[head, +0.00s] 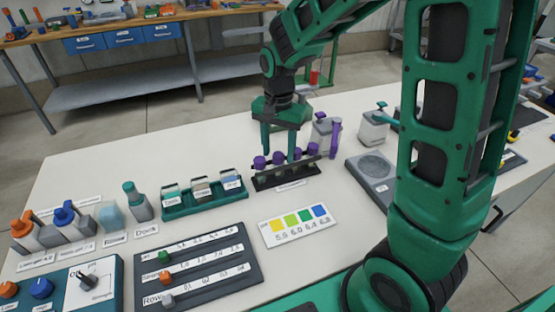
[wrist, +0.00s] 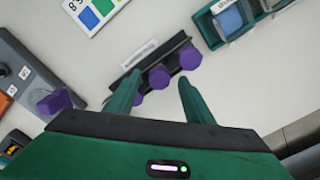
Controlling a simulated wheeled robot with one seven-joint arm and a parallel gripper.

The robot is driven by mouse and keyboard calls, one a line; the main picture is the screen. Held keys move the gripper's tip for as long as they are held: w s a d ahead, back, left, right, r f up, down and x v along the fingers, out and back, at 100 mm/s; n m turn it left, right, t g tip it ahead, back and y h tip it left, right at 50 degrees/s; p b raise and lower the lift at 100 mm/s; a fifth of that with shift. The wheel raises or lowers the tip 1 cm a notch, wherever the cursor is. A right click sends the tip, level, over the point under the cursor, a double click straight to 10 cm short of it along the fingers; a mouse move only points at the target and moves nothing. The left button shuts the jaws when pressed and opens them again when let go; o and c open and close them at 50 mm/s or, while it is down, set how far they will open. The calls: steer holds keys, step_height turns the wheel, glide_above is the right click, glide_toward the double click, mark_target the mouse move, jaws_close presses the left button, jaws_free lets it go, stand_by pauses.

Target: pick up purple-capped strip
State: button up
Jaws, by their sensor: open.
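Several purple-capped strips (head: 292,158) stand in a row in a dark rack (head: 290,181) near the middle of the table. Only their round purple tops (wrist: 190,57) show clearly in the wrist view; the rack (wrist: 146,67) runs diagonally there. My gripper (head: 279,150) points down over the rack, its fingers spread. In the wrist view my gripper (wrist: 159,76) has the fingers apart, with a middle purple cap showing between the fingertips. I cannot tell whether the fingers touch any cap. The left finger partly hides another cap.
A grey bottle with a purple part (head: 335,138) stands just behind right of the rack. A green tray of boxes (head: 205,205) is at left, a colour chart (head: 299,227) in front, and a grey plate device (head: 372,168) at right. Bare table lies behind the rack.

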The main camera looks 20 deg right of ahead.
steer(key=shift+f, duration=0.35)
steer(key=shift+c, duration=0.6)
steer(key=c, duration=1)
